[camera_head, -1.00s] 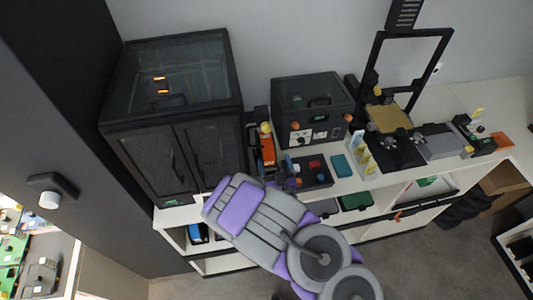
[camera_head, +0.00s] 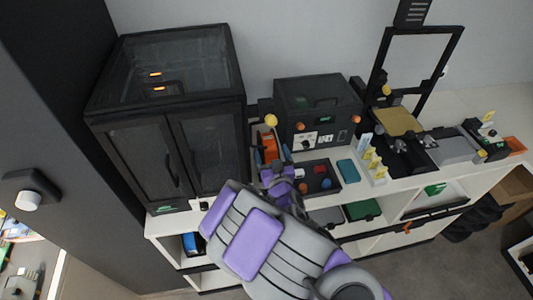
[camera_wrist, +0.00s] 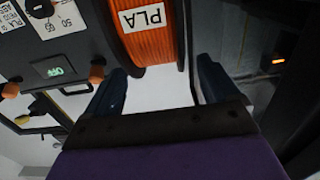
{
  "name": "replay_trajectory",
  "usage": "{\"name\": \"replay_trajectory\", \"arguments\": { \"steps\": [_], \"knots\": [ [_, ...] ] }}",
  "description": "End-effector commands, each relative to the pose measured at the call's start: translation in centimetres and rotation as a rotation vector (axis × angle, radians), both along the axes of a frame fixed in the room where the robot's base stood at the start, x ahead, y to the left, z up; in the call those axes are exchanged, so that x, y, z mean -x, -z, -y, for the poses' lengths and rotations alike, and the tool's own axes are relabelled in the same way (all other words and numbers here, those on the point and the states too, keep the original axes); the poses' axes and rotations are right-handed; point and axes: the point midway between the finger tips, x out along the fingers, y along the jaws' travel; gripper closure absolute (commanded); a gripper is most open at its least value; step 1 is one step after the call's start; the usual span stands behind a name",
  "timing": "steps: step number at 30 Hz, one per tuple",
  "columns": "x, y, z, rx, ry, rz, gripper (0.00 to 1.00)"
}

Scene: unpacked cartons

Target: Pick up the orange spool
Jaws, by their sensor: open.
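The orange spool (camera_head: 268,143) stands on the white counter, between the large dark cabinet and the smaller black box. In the wrist view the spool (camera_wrist: 150,42) is at the top middle, with a white "PLA" label facing the camera and dark rims at its sides. Its upper part is cut off by the frame. My gripper (camera_head: 273,156) is just in front of the spool. In the wrist view its dark blue fingers (camera_wrist: 161,72) are apart, with white surface between them. The fingertips reach the spool's near end, one towards each side; contact cannot be told.
The dark glass-doored cabinet (camera_head: 160,72) stands close left of the spool, and the black box with knobs (camera_head: 318,100) close right. A black tray (camera_head: 338,180) with colored pieces lies right of my gripper. A black-framed printer (camera_head: 460,50) stands further right. Shelves run below the counter.

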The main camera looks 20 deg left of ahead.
Motion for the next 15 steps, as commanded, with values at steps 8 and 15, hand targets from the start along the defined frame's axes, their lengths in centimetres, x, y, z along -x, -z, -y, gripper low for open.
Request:
{"name": "replay_trajectory", "arguments": {
  "steps": [8,15],
  "knots": [
    [-2.7,0.3,-1.5,-0.009,0.0,0.004,0.12],
    [-3.7,0.4,-2.4,-0.002,0.001,0.0,0.12]
  ]
}}
